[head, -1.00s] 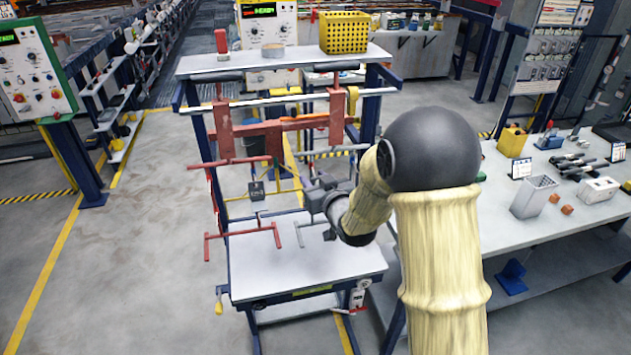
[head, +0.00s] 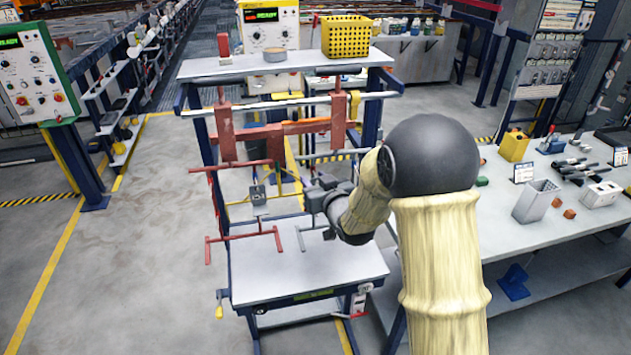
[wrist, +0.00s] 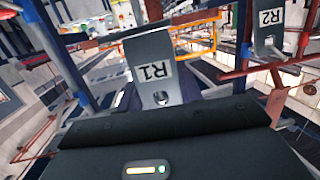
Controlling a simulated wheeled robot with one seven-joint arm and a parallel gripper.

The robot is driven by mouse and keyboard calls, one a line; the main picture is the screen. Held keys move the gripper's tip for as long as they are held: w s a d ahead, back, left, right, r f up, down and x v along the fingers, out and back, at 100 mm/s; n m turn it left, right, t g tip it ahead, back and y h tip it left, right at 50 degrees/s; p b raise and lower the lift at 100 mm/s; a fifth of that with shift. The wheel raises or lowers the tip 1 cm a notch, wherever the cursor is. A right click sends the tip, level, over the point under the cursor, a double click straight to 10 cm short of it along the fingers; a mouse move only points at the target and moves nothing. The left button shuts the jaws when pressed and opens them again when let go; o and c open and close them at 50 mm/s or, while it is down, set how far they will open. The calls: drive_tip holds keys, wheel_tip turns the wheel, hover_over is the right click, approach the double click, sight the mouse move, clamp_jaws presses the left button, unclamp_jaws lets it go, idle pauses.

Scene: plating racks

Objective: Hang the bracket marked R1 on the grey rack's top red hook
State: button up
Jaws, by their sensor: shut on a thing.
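In the wrist view a grey plate bracket marked R1 (wrist: 150,62) stands up from between the dark jaws of my gripper (wrist: 165,118). It has a round hole near the jaws, and its label reads rotated. In the head view my gripper (head: 310,197) points left at the rack frame; I cannot make out R1 there. A second bracket, marked R2 (wrist: 268,35), shows at the upper right of the wrist view, apart from R1. A small grey plate (head: 258,196) beside the red bars in the head view is probably R2. The grey rack's top red hook cannot be picked out clearly.
Red rack bars (head: 245,238) reach out left of my gripper. A grey bar (head: 301,238) hangs just below it. The frame's lower white table (head: 300,272) is clear. A yellow basket (head: 345,37) stands on the top shelf. A cluttered bench (head: 530,225) is at right.

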drive_tip(key=shift+w+a+f+b, duration=0.15)
drive_tip(key=shift+w+f+b, duration=0.25)
drive_tip(key=shift+w, duration=0.1)
drive_tip(key=shift+w+f+b, duration=0.2)
drive_tip(key=shift+b, duration=0.3)
idle(0.3)
idle(0.4)
